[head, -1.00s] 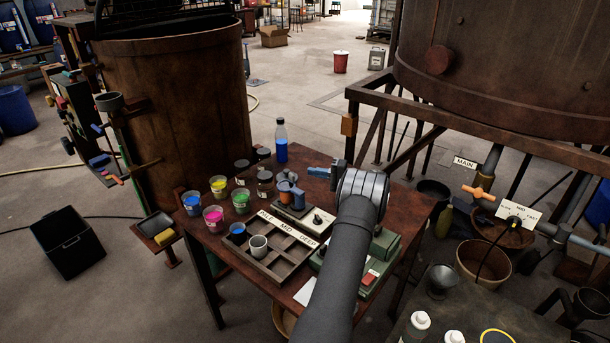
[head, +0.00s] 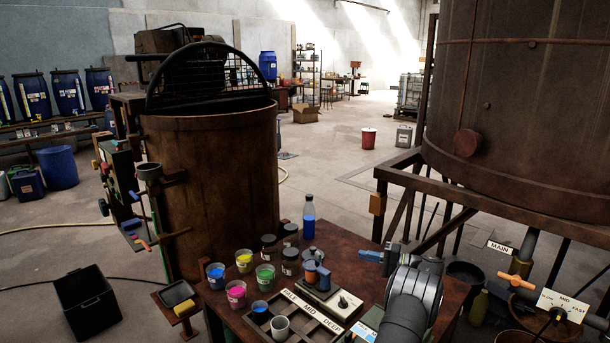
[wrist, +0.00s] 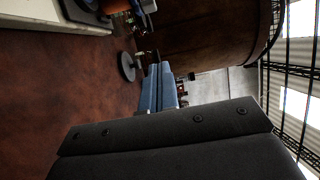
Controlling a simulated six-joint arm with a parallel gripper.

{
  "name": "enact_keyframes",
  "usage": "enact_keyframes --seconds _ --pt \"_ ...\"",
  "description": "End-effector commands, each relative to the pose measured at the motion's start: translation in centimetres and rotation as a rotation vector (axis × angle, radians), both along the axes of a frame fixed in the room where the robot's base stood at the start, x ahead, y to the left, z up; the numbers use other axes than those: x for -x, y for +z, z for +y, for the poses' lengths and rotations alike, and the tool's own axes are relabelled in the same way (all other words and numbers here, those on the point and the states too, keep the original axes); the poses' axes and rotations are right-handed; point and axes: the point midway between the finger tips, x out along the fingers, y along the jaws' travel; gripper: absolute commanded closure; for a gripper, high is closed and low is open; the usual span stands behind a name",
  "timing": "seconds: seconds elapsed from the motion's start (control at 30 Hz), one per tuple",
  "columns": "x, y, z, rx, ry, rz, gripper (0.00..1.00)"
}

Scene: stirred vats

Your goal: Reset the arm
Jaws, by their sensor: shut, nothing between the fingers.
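My gripper (head: 370,256) is over the far right part of the brown worktable (head: 345,238), its short blue fingers pointing left in the head view. In the wrist view the blue fingers (wrist: 160,84) lie side by side, shut, with nothing between them. My dark arm comes in from the bottom right of the head view. The gripper is right of the blue bottle (head: 309,218) and apart from it. Part of the table behind the arm is hidden.
Dye cups, including a pink one (head: 236,294), dark jars, a compartment tray (head: 258,326) and a knob box (head: 343,303) crowd the table's left and middle. A rusty vat (head: 215,170) stands behind left. A larger raised vat (head: 520,110) stands right.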

Motion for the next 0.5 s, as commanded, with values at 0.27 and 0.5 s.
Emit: enact_keyframes --seconds 0.27,0.5 --pt "-1.4 0.1 4.5 -0.001 0.004 0.001 1.00" --pt "-2.5 0.1 9.0 -0.001 0.004 0.001 1.00"
